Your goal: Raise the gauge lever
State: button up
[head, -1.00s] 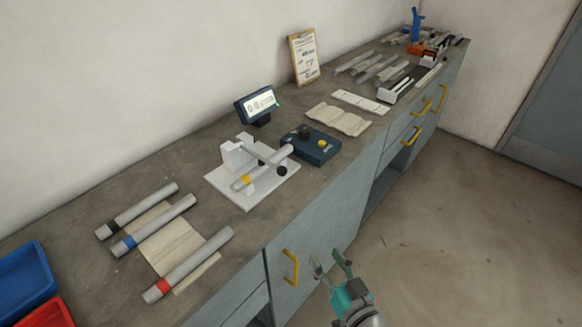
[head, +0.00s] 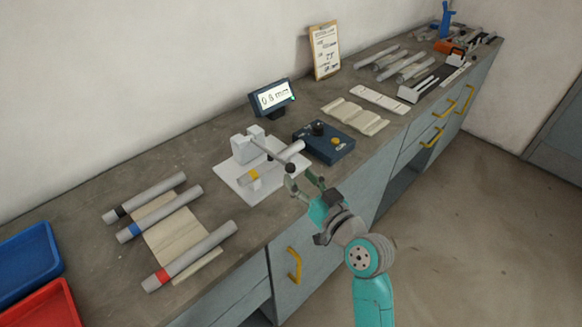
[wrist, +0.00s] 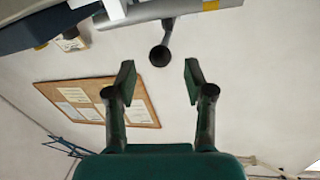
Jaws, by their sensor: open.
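The gauge jig (head: 238,187) is a white base with a white block on the bench. Its thin grey lever (head: 267,152) slopes down from the block to a black knob (head: 290,168) near the bench's front edge. A grey tube with a yellow band (head: 254,174) lies in the jig under the lever. My gripper (head: 305,186) is open, just in front of the knob. In the wrist view the knob (wrist: 160,56) shows just beyond and between my open fingertips (wrist: 160,80), with no visible contact.
A display (head: 272,97) reading about 0.8 mm and a dark blue box with knobs (head: 324,142) stand behind. Banded tubes (head: 190,256) lie left on a cloth. Blue (head: 28,262) and red (head: 45,306) trays are at far left. The floor at right is clear.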

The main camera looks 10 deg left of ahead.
aim_at(293, 172)
jog(key=shift+x, duration=2.45)
grip_shut()
